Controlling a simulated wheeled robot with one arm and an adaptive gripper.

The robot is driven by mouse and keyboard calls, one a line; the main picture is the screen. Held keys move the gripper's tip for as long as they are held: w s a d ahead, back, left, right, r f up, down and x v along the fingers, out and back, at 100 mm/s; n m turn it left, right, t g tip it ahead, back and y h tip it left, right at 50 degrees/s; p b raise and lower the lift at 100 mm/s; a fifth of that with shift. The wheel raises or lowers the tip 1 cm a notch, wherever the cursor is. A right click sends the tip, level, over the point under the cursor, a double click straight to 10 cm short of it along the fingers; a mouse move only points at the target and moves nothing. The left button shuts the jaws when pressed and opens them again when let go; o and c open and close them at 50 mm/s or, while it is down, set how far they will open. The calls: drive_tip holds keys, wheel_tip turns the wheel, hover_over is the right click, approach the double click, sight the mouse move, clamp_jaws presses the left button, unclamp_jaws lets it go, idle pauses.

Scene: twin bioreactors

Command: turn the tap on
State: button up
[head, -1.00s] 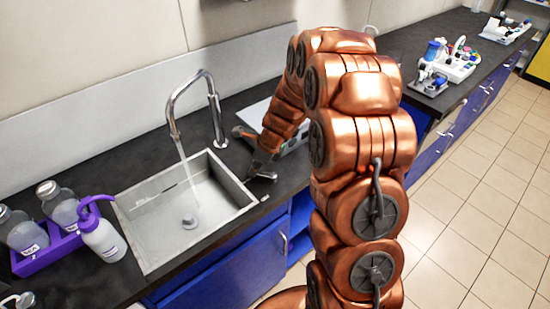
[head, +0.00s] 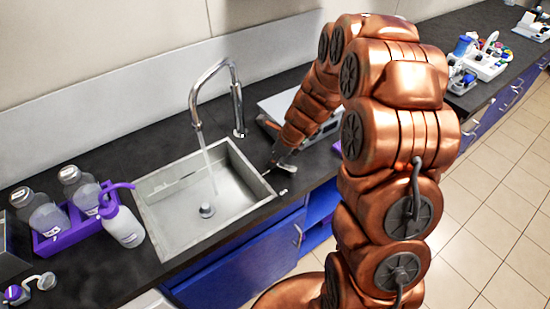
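The tap (head: 215,95) is a chrome gooseneck standing behind the sink, with a slim upright post (head: 239,110) at its right. A thin stream of water (head: 210,168) falls from its spout into the grey sink (head: 168,222), towards the round drain (head: 206,210). My gripper (head: 272,166) is low over the counter beside the sink's right edge, to the right of and in front of the tap's base. It appears apart from the tap. It is small and partly hidden by my copper arm, so its opening is unclear.
A purple rack (head: 62,236) with bottles and a purple-topped wash bottle (head: 122,226) stand left of the sink. A pale flat-topped device (head: 285,105) sits behind my arm. More lab equipment (head: 485,62) stands on the far right counter.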

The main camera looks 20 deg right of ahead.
sight(288, 167)
drive_tip(key=shift+o, duration=1.3)
drive_tip(key=shift+d, duration=0.1)
drive_tip(key=shift+s, duration=0.1)
drive_tip(key=v, duration=1.2)
drive_tip(key=shift+c, duration=0.3)
